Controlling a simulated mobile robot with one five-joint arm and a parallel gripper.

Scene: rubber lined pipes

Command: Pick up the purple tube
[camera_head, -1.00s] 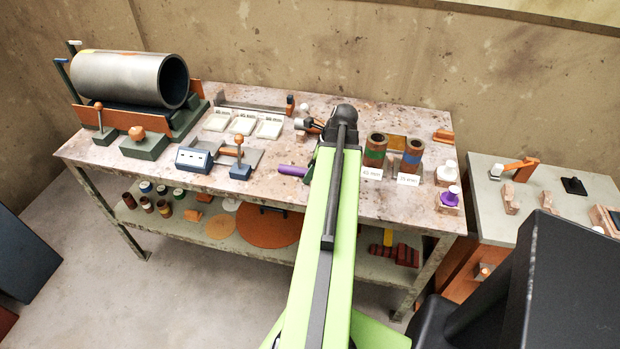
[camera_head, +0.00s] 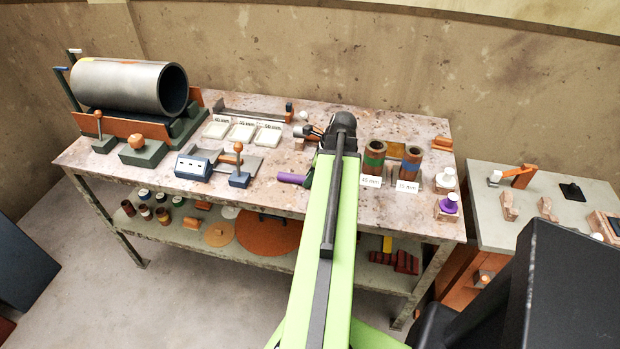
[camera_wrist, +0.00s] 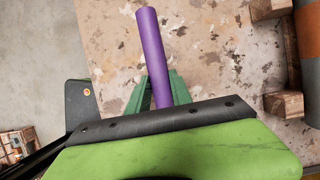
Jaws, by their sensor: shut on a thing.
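The purple tube (camera_head: 292,178) shows to the left of my arm in the head view, over the front part of the bench top. In the wrist view the purple tube (camera_wrist: 151,45) runs up from between the green fingers of my gripper (camera_wrist: 158,88). The gripper is shut on it near its lower visible part. The far end sticks out free. The tube's near end is hidden behind the dark bar of my wrist. In the head view my arm hides most of the gripper. I cannot tell how far the tube is above the bench top.
On the bench (camera_head: 285,140), a grey-blue fixture (camera_head: 193,166) stands left of the tube. Two lined pipes (camera_head: 374,157) (camera_head: 411,160) with label cards stand right of my arm. A purple-topped block (camera_head: 448,206) is at the right front. A lower shelf holds discs (camera_head: 268,233).

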